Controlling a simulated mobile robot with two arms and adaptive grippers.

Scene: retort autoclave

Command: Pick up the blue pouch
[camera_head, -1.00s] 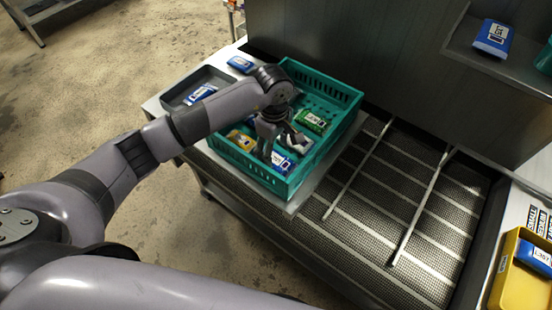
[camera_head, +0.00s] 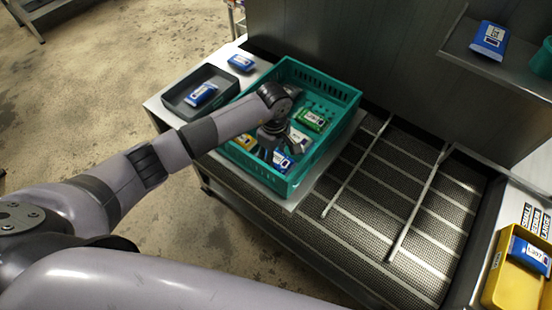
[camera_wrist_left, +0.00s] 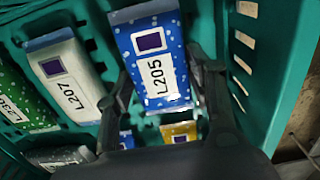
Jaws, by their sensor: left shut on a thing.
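A blue pouch labelled L205 (camera_wrist_left: 155,62) sits between the fingers of my left gripper (camera_wrist_left: 163,72) in the left wrist view. The gripper is shut on it. In the head view the blue pouch (camera_head: 284,161) shows below my left gripper (camera_head: 276,147), in the front part of the teal crate (camera_head: 327,155). The gripper hides part of the pouch. I cannot tell whether the pouch touches the crate floor. My right gripper is not in view.
The crate also holds a green pouch (camera_head: 311,120), a white pouch (camera_head: 299,138) and a yellow pouch (camera_head: 245,141). A grey tray (camera_head: 172,101) with a blue pouch stands left of it. A mesh conveyor (camera_head: 375,215) and yellow bin (camera_head: 515,288) are right.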

